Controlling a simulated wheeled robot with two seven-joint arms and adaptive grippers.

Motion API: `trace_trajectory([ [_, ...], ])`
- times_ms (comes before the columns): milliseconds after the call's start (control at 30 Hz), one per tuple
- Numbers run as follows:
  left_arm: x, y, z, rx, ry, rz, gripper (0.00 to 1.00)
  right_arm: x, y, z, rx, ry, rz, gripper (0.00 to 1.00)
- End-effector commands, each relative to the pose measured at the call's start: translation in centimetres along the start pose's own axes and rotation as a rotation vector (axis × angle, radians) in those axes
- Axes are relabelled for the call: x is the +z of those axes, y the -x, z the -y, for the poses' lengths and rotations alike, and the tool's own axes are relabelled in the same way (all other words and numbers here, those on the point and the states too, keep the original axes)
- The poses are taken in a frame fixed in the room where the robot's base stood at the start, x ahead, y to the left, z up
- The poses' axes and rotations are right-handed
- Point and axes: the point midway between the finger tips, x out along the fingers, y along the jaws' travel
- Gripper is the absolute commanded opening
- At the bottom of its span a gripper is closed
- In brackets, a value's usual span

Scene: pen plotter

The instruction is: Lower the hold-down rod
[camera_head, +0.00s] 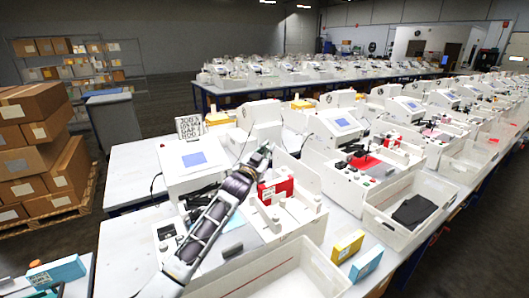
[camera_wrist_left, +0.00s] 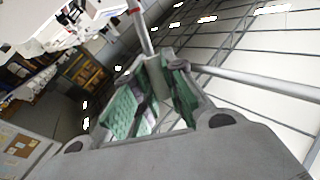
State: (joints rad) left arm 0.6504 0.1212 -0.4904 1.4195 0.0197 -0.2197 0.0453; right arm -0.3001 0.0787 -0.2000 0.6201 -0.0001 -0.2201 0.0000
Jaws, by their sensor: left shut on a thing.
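My left gripper (camera_head: 262,158) reaches over the white plotter (camera_head: 186,178) in the head view, at the right of its screen. In the left wrist view its green-padded fingers (camera_wrist_left: 155,85) are closed together around a thin grey rod (camera_wrist_left: 142,30), which runs up out of the grip to a red part. A second pale bar (camera_wrist_left: 265,85) runs from beside the fingertips to the right edge; I cannot tell whether the two are joined. The held part of the rod is hidden by the fingers. In the head view the rod is too small to make out. My right gripper is not in view.
More plotters fill the right side.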

Motion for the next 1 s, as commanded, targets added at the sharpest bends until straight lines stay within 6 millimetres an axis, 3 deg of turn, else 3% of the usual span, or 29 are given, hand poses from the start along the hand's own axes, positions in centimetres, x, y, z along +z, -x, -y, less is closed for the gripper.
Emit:
trace_trajectory([
  [500,0.8,1.9,-2.9,-0.008,-0.176,-0.118,0.00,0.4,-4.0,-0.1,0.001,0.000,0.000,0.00],
  [1000,1.0,2.7,-4.1,-0.011,-0.258,-0.173,0.00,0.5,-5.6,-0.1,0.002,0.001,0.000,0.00],
])
